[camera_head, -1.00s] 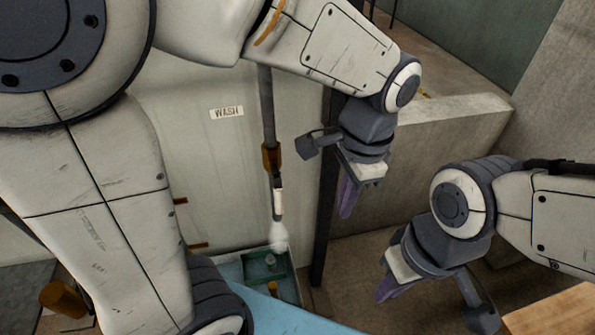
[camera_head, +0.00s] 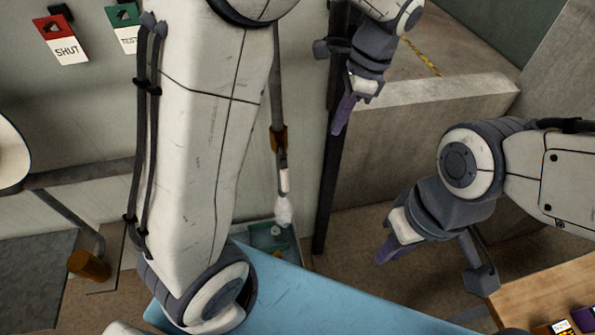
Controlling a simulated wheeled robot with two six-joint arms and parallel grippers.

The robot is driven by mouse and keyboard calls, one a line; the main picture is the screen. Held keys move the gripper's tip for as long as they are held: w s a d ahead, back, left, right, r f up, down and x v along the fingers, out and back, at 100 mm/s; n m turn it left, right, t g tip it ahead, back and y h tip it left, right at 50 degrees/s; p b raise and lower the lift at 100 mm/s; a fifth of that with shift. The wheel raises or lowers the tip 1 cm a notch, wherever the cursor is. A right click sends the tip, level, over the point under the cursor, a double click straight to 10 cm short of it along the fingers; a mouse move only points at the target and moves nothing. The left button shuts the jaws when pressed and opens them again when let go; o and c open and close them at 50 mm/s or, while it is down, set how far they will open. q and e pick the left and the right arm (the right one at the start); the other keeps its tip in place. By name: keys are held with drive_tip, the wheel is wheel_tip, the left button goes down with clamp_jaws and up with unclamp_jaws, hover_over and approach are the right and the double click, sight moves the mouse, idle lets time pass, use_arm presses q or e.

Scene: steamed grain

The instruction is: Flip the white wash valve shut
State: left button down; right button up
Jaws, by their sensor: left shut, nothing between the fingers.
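A vertical pipe with a brown fitting (camera_head: 278,139) runs down the wall left of centre. Below the fitting is a small white lever-like piece (camera_head: 284,181), which looks like the wash valve. White spray or foam (camera_head: 284,211) hangs below it over a green tray (camera_head: 258,235). My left gripper (camera_head: 343,115) is shut and empty, up and to the right of the white piece and apart from it, in front of a dark post. My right gripper (camera_head: 388,250) is low at centre right, away from the valve. Its fingers point down-left, and their gap is not clear.
A red SHUT tag (camera_head: 66,45) and a green TEST tag (camera_head: 127,28) hang on the wall at upper left. A blue surface (camera_head: 280,300) lies below the valve. A wooden table (camera_head: 540,290) is at lower right. A concrete low wall (camera_head: 420,130) stands behind my grippers.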

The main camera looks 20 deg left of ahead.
sight(284, 173)
use_arm(q)
drive_tip(key=s+a+p+x, duration=0.1)
drive_tip(key=x, duration=0.8)
drive_tip(key=a+r+p+x, duration=0.1)
drive_tip(key=a+p+x, duration=0.1)
drive_tip(key=x, duration=0.7)
drive_tip(key=shift+s+a+f, duration=0.2)
drive_tip(key=shift+s+a, duration=0.1)
drive_tip(key=shift+s, duration=0.05)
drive_tip(key=shift+f, duration=0.1)
